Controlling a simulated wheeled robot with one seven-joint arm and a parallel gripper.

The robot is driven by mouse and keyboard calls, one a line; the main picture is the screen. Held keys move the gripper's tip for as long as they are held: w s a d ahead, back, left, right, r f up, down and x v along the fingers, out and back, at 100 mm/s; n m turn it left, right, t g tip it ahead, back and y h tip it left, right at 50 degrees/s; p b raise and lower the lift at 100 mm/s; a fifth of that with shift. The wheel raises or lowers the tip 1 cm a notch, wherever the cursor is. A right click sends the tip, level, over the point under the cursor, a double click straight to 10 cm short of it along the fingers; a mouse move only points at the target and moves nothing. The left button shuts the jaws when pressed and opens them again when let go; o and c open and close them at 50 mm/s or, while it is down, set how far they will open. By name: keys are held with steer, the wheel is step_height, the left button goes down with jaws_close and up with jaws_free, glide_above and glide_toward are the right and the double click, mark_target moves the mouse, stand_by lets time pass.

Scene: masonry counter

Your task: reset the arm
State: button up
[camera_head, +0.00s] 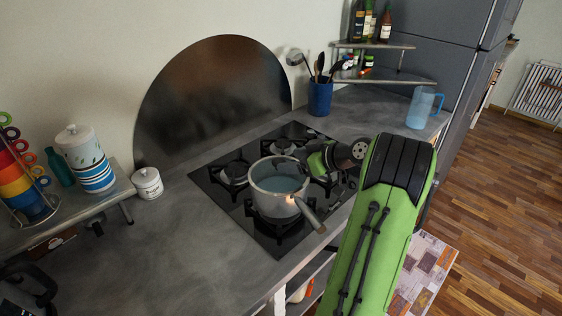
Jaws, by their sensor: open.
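My arm, green and black, reaches up from the lower right over the counter. My gripper (308,158) is at its end, just behind and right of the pot's rim, above the stove. It is open, and I see nothing held in it. The fingers are small and partly hidden, so I cannot tell whether they touch the pot. The metal pot (279,203) stands upright on a front burner of the black gas stove (237,204). It has bluish contents and a handle pointing toward the lower right.
A blue utensil holder (320,98) stands behind the stove, and a clear blue pitcher (421,107) stands at the right end of the counter (160,240). A small white jar (147,183), a striped canister (88,160) and stacked colored cups (22,177) are at left. The front left counter is clear.

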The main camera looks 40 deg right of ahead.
steer(key=v, duration=1)
steer(key=shift+p, duration=0.3)
steer(key=w+a+r+g, duration=0.2)
steer(key=w+a, duration=0.1)
steer(key=a, duration=0.7)
steer(key=w+a+r+g, duration=0.1)
steer(key=w+a+g, duration=0.15)
steer(key=a, duration=0.85)
steer(key=s+a+g+h, duration=0.1)
steer(key=s+a+h, duration=0.1)
steer(key=s+a, duration=0.5)
steer(key=s+a+f+m, duration=0.1)
steer(key=s+a, duration=0.1)
steer(key=s, duration=0.3)
steer(key=s+a+f+m+g+h, duration=0.1)
steer(key=s+a+f, duration=0.1)
steer(key=s, duration=0.4)
steer(key=shift+a+m, duration=0.3)
steer(key=shift+a, duration=0.5)
